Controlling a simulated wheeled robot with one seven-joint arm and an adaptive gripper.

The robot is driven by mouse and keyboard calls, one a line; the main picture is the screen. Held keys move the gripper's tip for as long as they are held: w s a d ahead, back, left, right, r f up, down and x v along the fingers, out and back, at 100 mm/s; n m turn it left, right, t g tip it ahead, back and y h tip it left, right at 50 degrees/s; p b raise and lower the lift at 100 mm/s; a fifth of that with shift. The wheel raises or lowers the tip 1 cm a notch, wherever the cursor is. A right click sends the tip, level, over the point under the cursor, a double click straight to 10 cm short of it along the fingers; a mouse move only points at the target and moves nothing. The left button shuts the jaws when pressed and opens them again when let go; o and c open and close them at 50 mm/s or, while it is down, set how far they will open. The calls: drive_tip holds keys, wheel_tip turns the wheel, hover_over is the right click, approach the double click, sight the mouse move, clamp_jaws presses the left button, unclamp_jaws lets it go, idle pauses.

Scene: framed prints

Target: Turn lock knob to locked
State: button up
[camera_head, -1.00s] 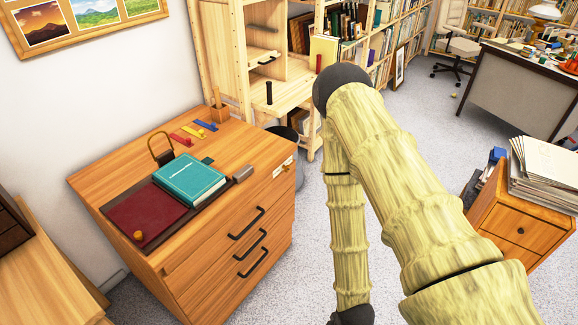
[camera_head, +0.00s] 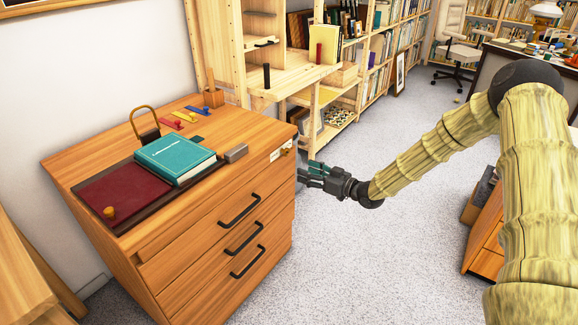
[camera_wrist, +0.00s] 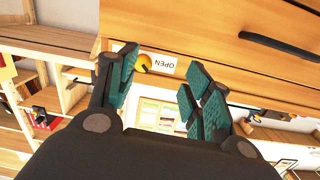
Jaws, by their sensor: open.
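The brass lock knob (camera_head: 286,150) is on the upper right of the wooden drawer cabinet's front (camera_head: 200,240), beside a small white label (camera_head: 275,156). In the wrist view the knob (camera_wrist: 144,63) shows as a yellow round piece beside the label (camera_wrist: 164,65), which reads "OPEN" upside down. My gripper (camera_head: 308,174) is open and empty, just right of the cabinet and a little below the knob in the head view. In the wrist view my gripper's teal-padded fingers (camera_wrist: 160,78) are spread, and the knob appears between them, nearer the left finger. They look apart from it.
Black drawer handles (camera_head: 240,210) stick out of the cabinet front. A teal book (camera_head: 175,155), a padlock (camera_head: 146,125) and a dark red mat (camera_head: 125,192) are on top. Wooden shelves (camera_head: 300,75) stand behind. The carpet (camera_head: 370,255) right of the cabinet is clear.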

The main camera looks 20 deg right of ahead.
sight(288, 153)
drive_tip(key=shift+n+y, duration=0.3)
drive_tip(key=shift+n, duration=0.2)
drive_tip(key=w+a, duration=0.1)
drive_tip(key=w, duration=0.2)
drive_tip(key=w+a+r+b, duration=0.1)
drive_tip(key=w, duration=0.2)
drive_tip(key=w+a+r+b, duration=0.1)
drive_tip(key=w+a, duration=0.1)
drive_tip(key=w, duration=0.2)
drive_tip(key=shift+a, duration=0.1)
drive_tip(key=shift+s, duration=0.1)
drive_tip(key=c, duration=1)
